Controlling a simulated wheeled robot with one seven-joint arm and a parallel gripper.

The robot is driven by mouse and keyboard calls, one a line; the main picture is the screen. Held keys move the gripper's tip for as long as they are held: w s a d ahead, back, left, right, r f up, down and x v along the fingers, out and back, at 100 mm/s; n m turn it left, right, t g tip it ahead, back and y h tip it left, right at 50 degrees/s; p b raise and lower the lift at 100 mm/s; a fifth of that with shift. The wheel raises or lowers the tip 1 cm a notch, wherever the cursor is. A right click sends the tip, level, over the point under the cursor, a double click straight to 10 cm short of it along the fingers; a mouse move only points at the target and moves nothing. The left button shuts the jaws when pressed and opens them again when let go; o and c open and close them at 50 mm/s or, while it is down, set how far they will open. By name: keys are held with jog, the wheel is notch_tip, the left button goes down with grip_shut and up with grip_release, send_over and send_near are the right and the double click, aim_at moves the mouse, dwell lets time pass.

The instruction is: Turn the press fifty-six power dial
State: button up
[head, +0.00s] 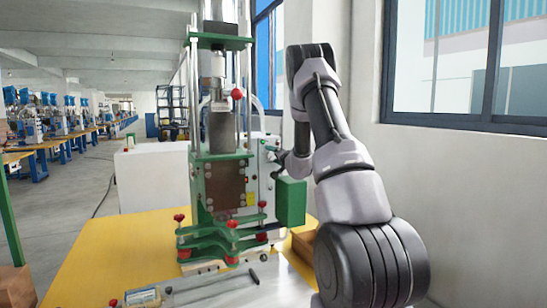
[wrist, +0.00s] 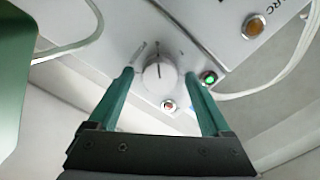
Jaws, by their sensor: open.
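The power dial (wrist: 160,78) is a pale round knob with a dark line, on a light panel (wrist: 120,30) in the wrist view. My gripper (wrist: 159,75) is open, with one green finger on each side of the dial. Whether the fingers touch it, I cannot tell. In the head view, the green press (head: 218,150) stands on the yellow table, and my arm reaches to the control box (head: 257,180) at its right. The dial cannot be made out there.
A green lamp (wrist: 208,77), a red-and-white button (wrist: 168,105) and an amber lamp (wrist: 256,26) sit near the dial. White cables cross the panel's sides. A green box (head: 291,202) hangs near my wrist. The wall and window are at the right.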

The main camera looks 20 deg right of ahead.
grip_shut()
jog(key=shift+m, duration=0.3)
